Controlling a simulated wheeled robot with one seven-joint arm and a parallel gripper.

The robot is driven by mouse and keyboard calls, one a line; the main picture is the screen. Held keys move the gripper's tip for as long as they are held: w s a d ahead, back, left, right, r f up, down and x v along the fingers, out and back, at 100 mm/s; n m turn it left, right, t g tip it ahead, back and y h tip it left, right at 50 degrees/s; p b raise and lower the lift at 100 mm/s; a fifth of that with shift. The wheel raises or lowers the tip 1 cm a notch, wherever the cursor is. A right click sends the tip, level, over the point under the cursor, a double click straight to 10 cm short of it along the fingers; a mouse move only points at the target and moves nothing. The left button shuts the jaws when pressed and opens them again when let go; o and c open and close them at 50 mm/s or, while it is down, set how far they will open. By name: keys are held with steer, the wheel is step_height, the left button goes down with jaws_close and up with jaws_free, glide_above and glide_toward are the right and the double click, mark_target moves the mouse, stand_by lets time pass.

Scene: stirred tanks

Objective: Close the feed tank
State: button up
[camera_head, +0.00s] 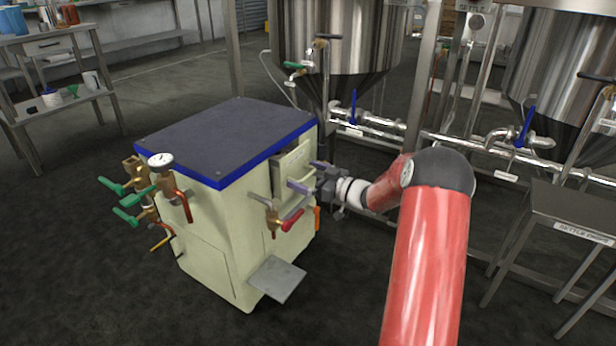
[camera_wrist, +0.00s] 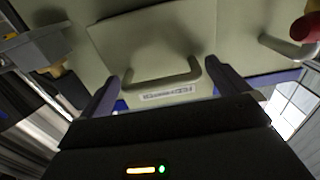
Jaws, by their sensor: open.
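A cream cabinet (camera_head: 225,245) with a dark, blue-edged top stands on the floor; I cannot tell from its markings whether it is the feed tank. A cream panel (camera_head: 292,163) is on its right side, partly behind my gripper (camera_head: 307,177). In the wrist view the panel (camera_wrist: 120,40) carries a U-shaped handle (camera_wrist: 160,82) and a small label too blurred to read. My gripper (camera_wrist: 162,74) is open, with one purple finger on each side of the handle. I cannot tell whether the fingers touch it, or how far open the panel stands.
Valves with green handles (camera_head: 132,198) and a gauge (camera_head: 160,160) are on the cabinet's left. A red-handled valve (camera_head: 291,220) sits below my gripper. A grey plate (camera_head: 276,279) juts out low. Steel tanks (camera_head: 335,40) and pipes stand behind; a metal table (camera_head: 575,215) is at right.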

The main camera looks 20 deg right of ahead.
steer(key=c, duration=1.2)
steer(key=x, duration=0.3)
steer(key=shift+w+a, duration=0.1)
steer(key=o, duration=1.2)
glide_toward(298, 172)
steer(key=shift+w+a+r+p, duration=0.15)
steer(key=shift+w+a+p, duration=0.05)
steer(key=shift+a, duration=0.25)
steer(key=shift+w+a+r+p, duration=0.15)
steer(key=shift+w+a+p, duration=0.05)
steer(key=shift+a, duration=0.2)
